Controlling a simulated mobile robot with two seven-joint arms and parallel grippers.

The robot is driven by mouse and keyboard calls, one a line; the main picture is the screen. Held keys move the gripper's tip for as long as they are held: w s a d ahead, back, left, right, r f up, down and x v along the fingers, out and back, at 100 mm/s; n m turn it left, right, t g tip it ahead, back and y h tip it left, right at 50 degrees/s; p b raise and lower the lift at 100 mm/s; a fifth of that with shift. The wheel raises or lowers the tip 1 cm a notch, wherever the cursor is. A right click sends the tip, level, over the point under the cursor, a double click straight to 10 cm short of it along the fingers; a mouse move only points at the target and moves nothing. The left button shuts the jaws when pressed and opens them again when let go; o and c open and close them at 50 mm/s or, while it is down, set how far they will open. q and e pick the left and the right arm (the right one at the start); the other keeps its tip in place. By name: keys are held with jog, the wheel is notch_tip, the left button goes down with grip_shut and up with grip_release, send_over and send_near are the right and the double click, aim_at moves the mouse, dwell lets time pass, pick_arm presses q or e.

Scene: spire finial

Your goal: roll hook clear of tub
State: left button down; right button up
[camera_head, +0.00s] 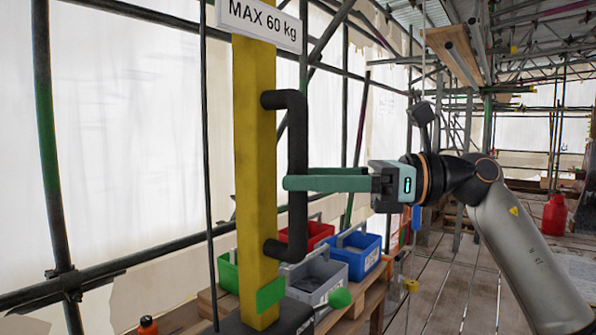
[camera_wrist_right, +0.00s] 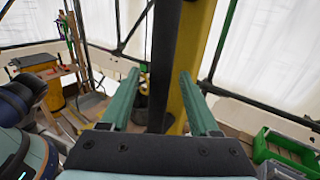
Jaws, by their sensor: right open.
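My right gripper (camera_head: 297,178) reaches in from the right at a black bar handle (camera_head: 297,130) on a yellow post (camera_head: 255,110). Its teal fingers are open, one in front of the handle and one behind it. In the right wrist view the dark handle (camera_wrist_right: 164,60) stands upright between the spread fingers (camera_wrist_right: 160,85), with the yellow post beside it. Tubs stand low behind the post: green (camera_head: 228,272), red (camera_head: 318,232), grey (camera_head: 318,275) and blue (camera_head: 365,258). I cannot make out a hook. My left gripper is not in view.
A MAX 60 kg sign (camera_head: 262,22) is on the post. A green-knobbed lever (camera_head: 340,298) and green block (camera_head: 270,295) are near its foot. Scaffold poles (camera_head: 45,130) stand left. A red container (camera_head: 554,215) stands on the right. The plank floor (camera_head: 430,290) is partly clear.

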jog(key=shift+a, duration=0.65)
grip_shut()
dwell(1.0)
